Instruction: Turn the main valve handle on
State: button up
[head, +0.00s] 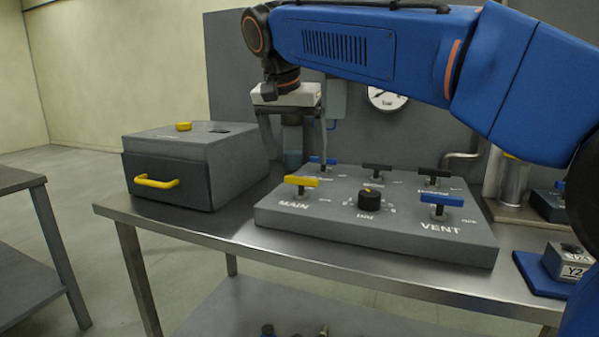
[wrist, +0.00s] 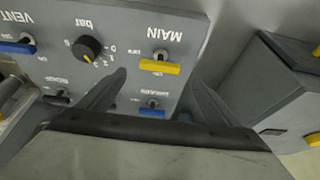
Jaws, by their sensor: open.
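The main valve handle (head: 301,181) is a yellow bar on a short stem, above the word MAIN at the left front of the grey turret plate (head: 300,222). In the wrist view the yellow handle (wrist: 160,67) shows upside down with its label, between the fingertips in the picture. My gripper (head: 299,162) is open and empty, with its fingers pointing down. It is above and behind the main handle, over the plate's back left edge. The fingers do not appear to touch the handle. The small marks by the handle are too small to read surely.
A black dial (head: 369,199) and a blue VENT handle (head: 442,201) sit to the right on the plate. Blue and black handles line the back row, including a black one (head: 377,168). A grey box (head: 195,160) with a yellow pull stands left. Bare steel table (head: 240,227) lies in front.

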aim_at(301, 178)
jog(key=x, duration=0.6)
jog(key=shift+w+f, duration=0.1)
jog(key=shift+f, duration=0.2)
jog(key=c, duration=1.1)
